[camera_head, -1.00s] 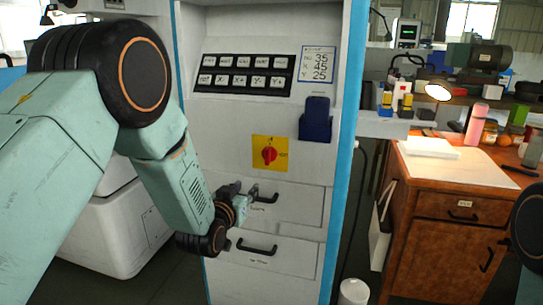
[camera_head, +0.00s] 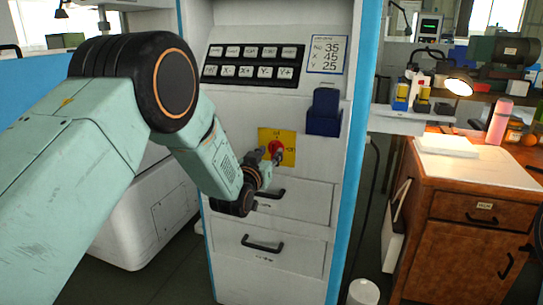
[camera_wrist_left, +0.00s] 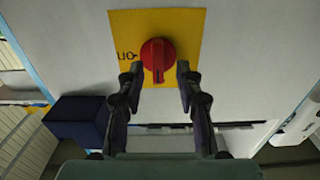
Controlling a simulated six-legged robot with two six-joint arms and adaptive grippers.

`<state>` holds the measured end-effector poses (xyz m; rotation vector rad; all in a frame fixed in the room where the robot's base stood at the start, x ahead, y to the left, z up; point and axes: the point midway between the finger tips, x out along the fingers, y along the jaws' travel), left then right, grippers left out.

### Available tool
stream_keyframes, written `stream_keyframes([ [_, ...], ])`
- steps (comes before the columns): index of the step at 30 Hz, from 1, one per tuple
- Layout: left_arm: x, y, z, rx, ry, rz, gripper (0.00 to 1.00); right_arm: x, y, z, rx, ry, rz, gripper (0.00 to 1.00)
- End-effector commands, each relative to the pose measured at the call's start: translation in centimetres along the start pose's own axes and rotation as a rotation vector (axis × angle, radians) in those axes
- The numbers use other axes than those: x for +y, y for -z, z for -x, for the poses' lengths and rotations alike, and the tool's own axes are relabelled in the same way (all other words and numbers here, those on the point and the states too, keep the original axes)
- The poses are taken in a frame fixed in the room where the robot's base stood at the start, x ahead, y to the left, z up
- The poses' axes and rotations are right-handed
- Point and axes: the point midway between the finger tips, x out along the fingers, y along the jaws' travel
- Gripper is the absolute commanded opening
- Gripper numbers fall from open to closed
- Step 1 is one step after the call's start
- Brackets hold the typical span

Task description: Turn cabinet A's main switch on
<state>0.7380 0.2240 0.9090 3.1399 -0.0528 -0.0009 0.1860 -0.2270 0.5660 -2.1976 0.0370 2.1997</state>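The main switch is a red rotary knob (camera_head: 275,148) on a yellow plate (camera_head: 289,146) on the front of the white cabinet (camera_head: 309,115). In the left wrist view the knob (camera_wrist_left: 157,55) sits on its yellow plate (camera_wrist_left: 187,21), with an "on" label at the plate's left side. My left gripper (camera_head: 270,157) is at the knob in the head view. In the wrist view its two fingers (camera_wrist_left: 158,78) are apart, one on each side of the knob's lower part, with visible gaps to it. My right gripper is not in view.
Two drawers with black handles (camera_head: 262,245) lie below the switch. A dark blue holder (camera_head: 324,112) sticks out to the right of the plate. A button panel (camera_head: 254,63) is above. A wooden cabinet (camera_head: 467,190) stands at the right.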

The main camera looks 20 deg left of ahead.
Motion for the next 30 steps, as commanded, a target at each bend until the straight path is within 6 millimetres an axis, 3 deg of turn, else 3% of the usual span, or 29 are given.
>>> stream_keyframes([
  [6, 0.2, 0.0, -1.3, 0.001, 0.000, 0.000, 0.35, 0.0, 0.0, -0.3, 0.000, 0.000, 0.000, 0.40],
  [14, 0.2, 0.0, -1.6, 0.000, 0.000, 0.000, 0.35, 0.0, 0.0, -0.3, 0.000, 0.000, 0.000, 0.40],
  [27, 0.2, 0.0, -1.5, 0.000, -0.001, 0.000, 0.00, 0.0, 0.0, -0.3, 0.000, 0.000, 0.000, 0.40],
  [30, 0.2, 0.0, -1.5, 0.000, -0.001, 0.000, 0.00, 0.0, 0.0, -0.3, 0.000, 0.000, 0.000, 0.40],
])
